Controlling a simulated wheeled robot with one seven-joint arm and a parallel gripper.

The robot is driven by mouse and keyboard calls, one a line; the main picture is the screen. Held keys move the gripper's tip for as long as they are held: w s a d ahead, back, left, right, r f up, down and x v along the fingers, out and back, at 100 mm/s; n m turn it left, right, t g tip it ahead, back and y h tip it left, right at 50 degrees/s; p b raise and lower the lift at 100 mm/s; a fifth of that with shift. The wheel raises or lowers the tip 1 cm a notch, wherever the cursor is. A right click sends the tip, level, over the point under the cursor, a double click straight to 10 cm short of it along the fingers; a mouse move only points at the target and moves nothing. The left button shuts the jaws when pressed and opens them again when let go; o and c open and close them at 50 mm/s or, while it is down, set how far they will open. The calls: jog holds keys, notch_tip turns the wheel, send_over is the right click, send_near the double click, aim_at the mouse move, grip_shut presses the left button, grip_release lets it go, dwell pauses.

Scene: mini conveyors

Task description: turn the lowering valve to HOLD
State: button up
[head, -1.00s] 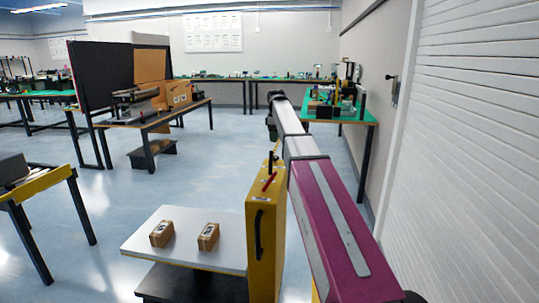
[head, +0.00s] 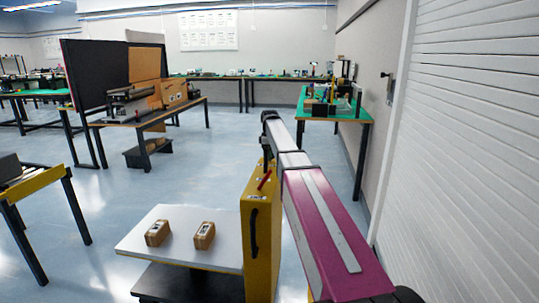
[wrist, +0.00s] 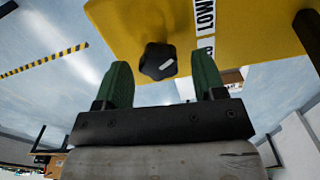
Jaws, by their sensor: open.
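My gripper (wrist: 161,66) is open, with one green finger on each side of the knob in the picture. No contact shows, and the depth between fingertips and knob is hard to tell. In the head view the yellow housing (head: 261,245) shows, but I cannot make out the knob.
A grey platform (head: 180,255) beside the housing bears two small cartons (head: 158,233) (head: 204,235). A red lever (head: 264,179) stands on the housing top. A white slatted wall (head: 465,150) is close on the right. Open floor lies beyond the platform.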

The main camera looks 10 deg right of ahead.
jog(key=c, duration=0.9)
jog(key=shift+c, duration=0.2)
jog(key=shift+m, duration=0.4)
jog(key=m, duration=0.5)
jog(key=shift+w+d+m, duration=0.1)
jog(key=shift+m, duration=0.2)
jog(key=m, duration=0.5)
jog(key=shift+d+m, duration=0.1)
jog(key=shift+m, duration=0.3)
jog(key=o, duration=0.9)
